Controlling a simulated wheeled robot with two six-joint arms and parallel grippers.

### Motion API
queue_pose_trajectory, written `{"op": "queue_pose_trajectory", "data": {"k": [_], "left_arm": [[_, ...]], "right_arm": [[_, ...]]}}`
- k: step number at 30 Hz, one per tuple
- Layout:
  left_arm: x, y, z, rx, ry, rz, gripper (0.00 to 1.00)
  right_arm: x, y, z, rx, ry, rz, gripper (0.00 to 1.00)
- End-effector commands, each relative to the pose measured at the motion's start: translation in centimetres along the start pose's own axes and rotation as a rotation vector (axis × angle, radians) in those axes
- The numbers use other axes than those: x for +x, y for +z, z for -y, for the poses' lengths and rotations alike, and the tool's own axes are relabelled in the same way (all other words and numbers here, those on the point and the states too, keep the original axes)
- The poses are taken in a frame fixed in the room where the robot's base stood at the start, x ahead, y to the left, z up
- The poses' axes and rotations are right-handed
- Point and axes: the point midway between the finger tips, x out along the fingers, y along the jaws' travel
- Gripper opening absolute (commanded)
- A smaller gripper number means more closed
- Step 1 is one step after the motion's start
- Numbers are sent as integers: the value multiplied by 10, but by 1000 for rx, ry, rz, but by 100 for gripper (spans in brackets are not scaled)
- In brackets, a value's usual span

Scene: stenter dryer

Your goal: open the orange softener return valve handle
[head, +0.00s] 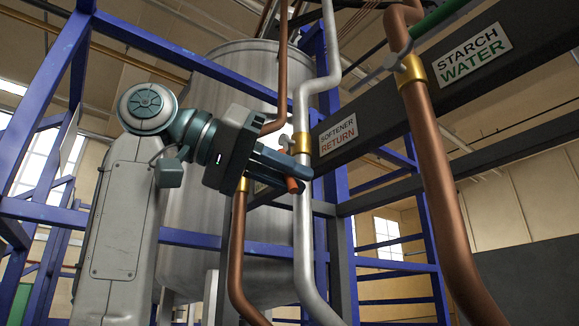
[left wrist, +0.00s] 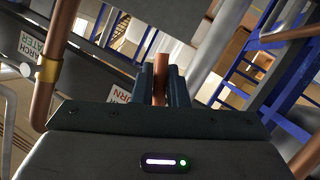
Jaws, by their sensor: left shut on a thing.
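The orange valve handle (head: 292,185) shows as a short end sticking out at my left gripper's fingers in the head view. My left gripper (head: 285,168) is shut on it. In the left wrist view the orange handle (left wrist: 159,85) stands between the two dark fingers (left wrist: 159,92). The gripper body hides the rest of the handle and most of its valve. The softener return sign (head: 338,140) is just right of the fingers, on a dark beam. My right gripper is not in view.
A silver pipe (head: 302,220) with a brass valve (head: 302,143) runs close by the fingers. A copper pipe (head: 238,250) drops below the gripper. A thicker copper pipe (head: 435,170) stands at the right by the starch water sign (head: 473,55). A large steel tank (head: 245,75) is behind.

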Motion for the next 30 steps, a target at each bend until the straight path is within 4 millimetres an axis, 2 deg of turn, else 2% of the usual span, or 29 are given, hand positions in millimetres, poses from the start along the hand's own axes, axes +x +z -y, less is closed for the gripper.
{"op": "queue_pose_trajectory", "data": {"k": [12, 29, 30], "left_arm": [[-2, 2, 12, 168, -70, 39, 0], [-2, 2, 14, 190, -79, 43, 0], [-2, 2, 14, 190, -79, 43, 21]], "right_arm": [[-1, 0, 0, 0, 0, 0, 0], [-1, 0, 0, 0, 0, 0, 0], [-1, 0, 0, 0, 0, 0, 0]]}}
